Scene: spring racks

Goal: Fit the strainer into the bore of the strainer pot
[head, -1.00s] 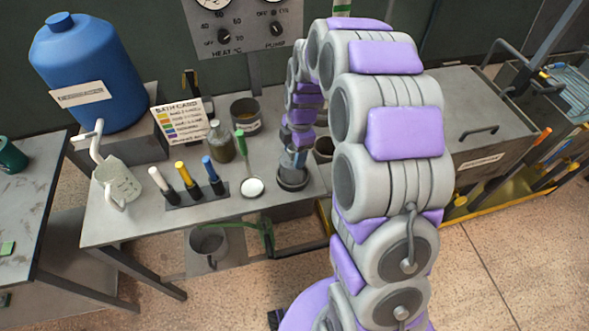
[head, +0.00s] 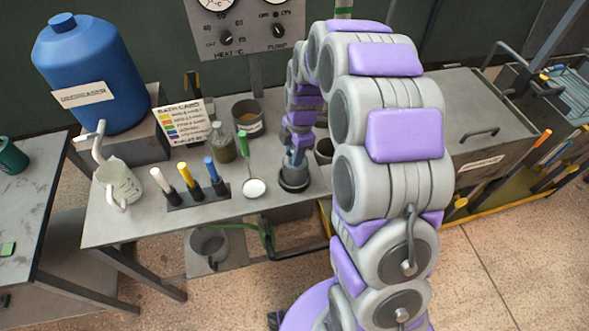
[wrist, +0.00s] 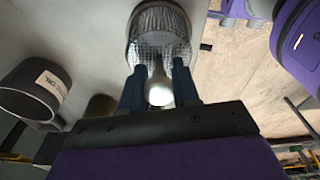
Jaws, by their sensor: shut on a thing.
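The strainer (wrist: 158,32) is a round grey mesh cup with a pale knob (wrist: 160,90), at the top of the wrist view. My gripper (wrist: 160,84) is shut on the knob between its two dark blue fingers. The bore is hidden by the strainer and gripper.
A ladle with a green handle (head: 244,145) lies just left of the pot. A rack of coloured sticks (head: 197,195), a bottle (head: 222,145) and a labelled tin (head: 248,120) stand near. A dark cup (head: 324,150) is close on the right. The bench's front edge is near.

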